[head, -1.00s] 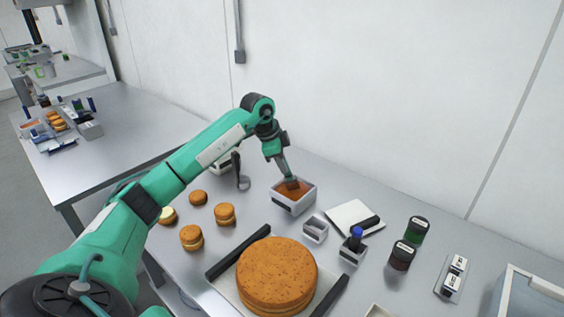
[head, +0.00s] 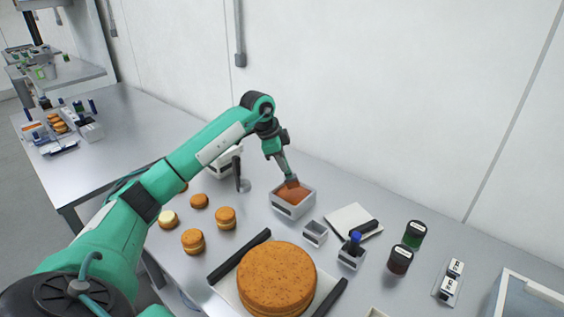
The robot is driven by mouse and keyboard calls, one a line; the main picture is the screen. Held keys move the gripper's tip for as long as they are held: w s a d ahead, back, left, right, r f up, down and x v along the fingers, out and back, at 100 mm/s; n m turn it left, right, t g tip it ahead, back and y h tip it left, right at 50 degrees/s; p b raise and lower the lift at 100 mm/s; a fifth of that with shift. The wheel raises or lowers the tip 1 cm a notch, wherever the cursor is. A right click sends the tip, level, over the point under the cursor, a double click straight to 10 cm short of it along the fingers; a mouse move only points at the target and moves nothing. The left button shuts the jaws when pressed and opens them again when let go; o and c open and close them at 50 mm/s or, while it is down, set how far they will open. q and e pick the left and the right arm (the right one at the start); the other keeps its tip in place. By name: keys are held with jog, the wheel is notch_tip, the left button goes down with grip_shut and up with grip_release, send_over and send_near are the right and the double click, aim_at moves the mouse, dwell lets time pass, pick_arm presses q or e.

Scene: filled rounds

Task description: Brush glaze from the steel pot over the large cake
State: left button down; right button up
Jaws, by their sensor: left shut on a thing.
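The large cake (head: 276,280), round and golden brown with dark specks, lies on a pale board (head: 226,291) at the front centre. My left gripper (head: 286,173) is above a square grey tub (head: 291,209) of orange-brown stuff behind the cake. It is shut on a slim tool whose brownish end (head: 291,183) is at the tub; I cannot tell whether it is a brush or how deep it reaches. A small round metal pot (head: 244,186) with an upright black handle stands left of the tub; I cannot tell whether it is the glaze pot. My right gripper is not in view.
Several small cakes (head: 225,218) stand left of the large cake. Dark bars (head: 240,255) flank it. A small empty tub (head: 315,233), a blue-topped holder (head: 352,254), a white pad (head: 350,219) and dark jars (head: 401,260) stand right. A wall (head: 400,100) closes the back.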

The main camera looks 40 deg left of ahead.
pick_arm(q)
jog(key=shift+r+p, duration=1.65)
jog(key=shift+r, duration=0.75)
jog(key=shift+f, duration=0.1)
jog(key=shift+f, duration=0.1)
